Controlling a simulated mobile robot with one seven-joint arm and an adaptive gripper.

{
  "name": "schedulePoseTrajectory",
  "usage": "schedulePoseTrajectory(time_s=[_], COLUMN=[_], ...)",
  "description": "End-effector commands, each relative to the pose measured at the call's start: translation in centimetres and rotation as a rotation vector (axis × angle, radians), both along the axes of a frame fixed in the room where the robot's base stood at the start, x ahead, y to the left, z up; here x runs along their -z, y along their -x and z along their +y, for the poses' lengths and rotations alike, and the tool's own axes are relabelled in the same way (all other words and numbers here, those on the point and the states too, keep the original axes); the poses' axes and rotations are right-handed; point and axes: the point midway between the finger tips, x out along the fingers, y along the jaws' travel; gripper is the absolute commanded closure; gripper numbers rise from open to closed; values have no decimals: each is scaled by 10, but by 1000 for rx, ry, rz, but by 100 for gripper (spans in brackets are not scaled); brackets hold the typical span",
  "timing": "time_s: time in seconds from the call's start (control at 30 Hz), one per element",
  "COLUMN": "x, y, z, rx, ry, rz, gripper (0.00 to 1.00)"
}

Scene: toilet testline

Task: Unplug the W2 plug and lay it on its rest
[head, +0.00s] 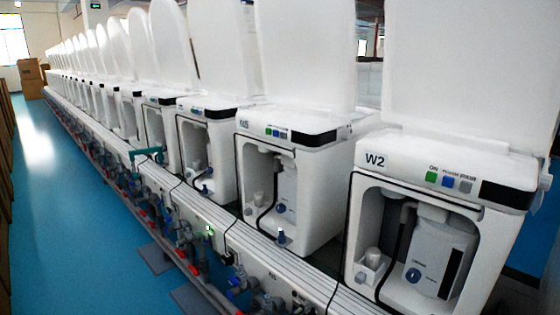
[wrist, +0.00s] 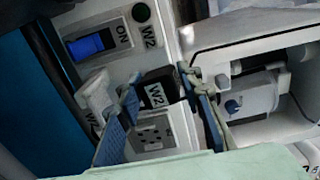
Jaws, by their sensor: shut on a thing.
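The black W2 plug (wrist: 158,92) is in the wrist view, with its white W2 label facing me. My gripper (wrist: 160,87) is shut on it, one blue-padded finger on each side. A white socket block (wrist: 150,135) lies just below the plug in the picture, with contact holes showing on its face. I cannot tell whether the plug still touches the socket. A white bracket, perhaps the rest (wrist: 97,95), stands left of the plug, with a partly hidden W2 label near it. My gripper does not show in the head view.
A panel with a blue ON switch (wrist: 90,45) and W2 tag is above the plug in the wrist view. An open white housing (wrist: 235,50) is close on the right. The W2 toilet (head: 400,165) stands at the right of a long row, beside clear blue floor (head: 70,220).

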Motion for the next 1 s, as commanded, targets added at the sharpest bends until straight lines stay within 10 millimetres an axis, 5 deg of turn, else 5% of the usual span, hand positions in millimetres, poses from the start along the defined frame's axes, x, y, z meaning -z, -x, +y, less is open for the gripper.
schedulePoseTrajectory(time_s=[0.73,0.77,1.0], x=[21,21,21], y=[3,3,2], z=[-4,-4,-2], rx=[8,8,5], ry=[6,6,1], rz=[6,6,7], gripper=[100,66,46])
